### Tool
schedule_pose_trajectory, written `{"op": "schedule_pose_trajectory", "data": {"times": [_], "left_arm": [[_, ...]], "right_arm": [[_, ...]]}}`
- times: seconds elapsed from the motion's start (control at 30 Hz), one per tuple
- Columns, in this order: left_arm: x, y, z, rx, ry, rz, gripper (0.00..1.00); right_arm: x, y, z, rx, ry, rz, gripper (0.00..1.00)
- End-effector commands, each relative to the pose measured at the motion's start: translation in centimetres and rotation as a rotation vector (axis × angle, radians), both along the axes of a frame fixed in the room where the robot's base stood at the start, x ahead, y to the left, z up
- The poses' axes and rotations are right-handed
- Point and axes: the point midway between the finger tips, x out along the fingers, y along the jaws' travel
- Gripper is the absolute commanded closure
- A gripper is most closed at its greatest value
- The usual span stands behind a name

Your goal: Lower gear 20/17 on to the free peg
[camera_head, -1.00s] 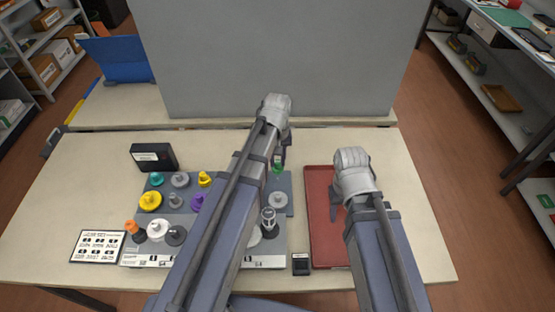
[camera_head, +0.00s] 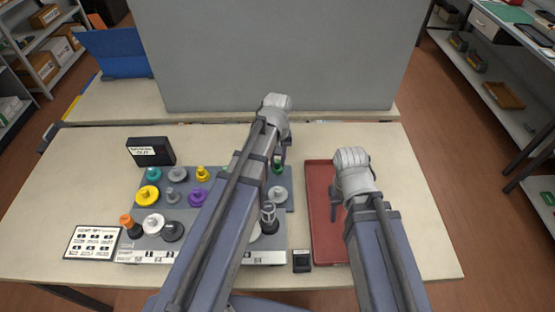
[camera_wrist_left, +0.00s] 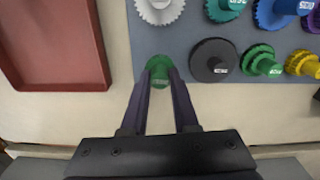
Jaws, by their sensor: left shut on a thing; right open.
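My left gripper (camera_head: 279,156) is shut on a green gear (camera_wrist_left: 164,72), gripping its upper part between the two fingers. The green gear also shows below the gripper in the head view (camera_head: 278,169), at the far right part of the grey board (camera_head: 288,205). In the left wrist view it appears at the board's edge; its height above the surface is hard to tell. No bare peg can be made out; my left arm covers part of the board. A light grey gear (camera_head: 278,194) sits nearby. My right gripper (camera_head: 338,200) is open and empty over the red tray.
Several coloured gears stand on the board, including a black gear (camera_wrist_left: 213,62), another green gear (camera_wrist_left: 262,62) and a yellow gear (camera_head: 147,194). The red tray (camera_head: 320,222) lies right of the board. A black box (camera_head: 150,152) stands behind it. A grey panel (camera_head: 280,60) closes the back.

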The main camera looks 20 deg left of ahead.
Motion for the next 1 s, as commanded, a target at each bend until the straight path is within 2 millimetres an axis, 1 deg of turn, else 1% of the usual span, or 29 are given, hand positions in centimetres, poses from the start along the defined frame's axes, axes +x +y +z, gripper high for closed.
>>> {"op": "schedule_pose_trajectory", "data": {"times": [0.03, 0.1, 0.7, 1.0], "left_arm": [[0.00, 0.00, -0.50, 0.000, 0.000, 0.000, 1.00], [0.00, 0.00, -0.70, 0.000, 0.000, 0.000, 1.00], [0.00, 0.00, -0.66, 0.000, 0.000, 0.000, 1.00], [0.01, 0.00, -1.09, 0.000, 0.000, 0.000, 1.00]], "right_arm": [[0.00, 0.00, -0.50, 0.000, 0.000, 0.000, 0.50], [0.00, 0.00, -0.70, 0.000, 0.000, 0.000, 0.50], [0.00, 0.00, -0.65, 0.000, 0.000, 0.000, 0.50], [0.00, 0.00, -1.09, 0.000, 0.000, 0.000, 0.50]]}}
